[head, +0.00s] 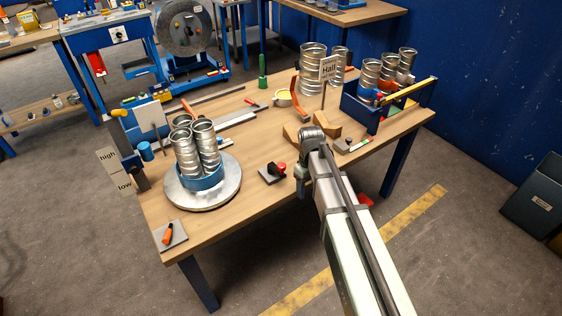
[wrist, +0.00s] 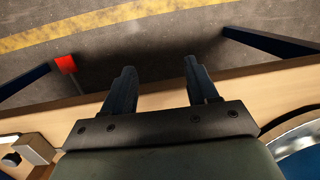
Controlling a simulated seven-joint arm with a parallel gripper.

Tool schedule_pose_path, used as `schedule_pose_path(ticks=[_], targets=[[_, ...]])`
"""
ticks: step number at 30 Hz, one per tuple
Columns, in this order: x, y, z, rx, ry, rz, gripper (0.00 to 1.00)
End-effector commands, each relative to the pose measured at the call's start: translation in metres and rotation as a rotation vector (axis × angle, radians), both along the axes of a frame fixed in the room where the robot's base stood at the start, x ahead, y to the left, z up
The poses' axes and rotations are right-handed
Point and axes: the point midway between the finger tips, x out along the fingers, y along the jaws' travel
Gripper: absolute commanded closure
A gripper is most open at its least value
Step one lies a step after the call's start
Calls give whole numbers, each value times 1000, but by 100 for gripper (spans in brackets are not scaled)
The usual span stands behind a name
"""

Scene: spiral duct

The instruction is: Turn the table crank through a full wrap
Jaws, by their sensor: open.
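My gripper is open and empty in the wrist view (wrist: 157,68), its two dark fingers pointing out over the table's front edge with bare floor between the tips. In the head view my wrist hangs over the front of the table and the fingertips cannot be made out. A red piece, possibly the crank's handle, shows just beyond the front edge (head: 366,201), right of my arm. It also shows in the wrist view (wrist: 66,64), left of and apart from the fingers. A round metal turntable (head: 192,198) carries upright shiny spiral ducts (head: 186,158) around a blue ring.
The wooden table (head: 232,208) has a black base with a red knob (head: 272,173) near my wrist. A blue crate (head: 366,115) stands far right. Orange clamps, wooden blocks and a "Hall" sign (head: 328,68) stand behind.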

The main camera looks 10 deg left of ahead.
Motion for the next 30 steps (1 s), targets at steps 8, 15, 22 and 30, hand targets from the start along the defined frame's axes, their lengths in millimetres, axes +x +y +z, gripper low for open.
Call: schedule_pose_path(ticks=[8,15,22,30], targets=[[30,51,95,36,-69,135,42],[38,86,170,60,-116,235,42],[39,101,206,70,-137,283,42],[37,103,194,72,-138,290,42]])
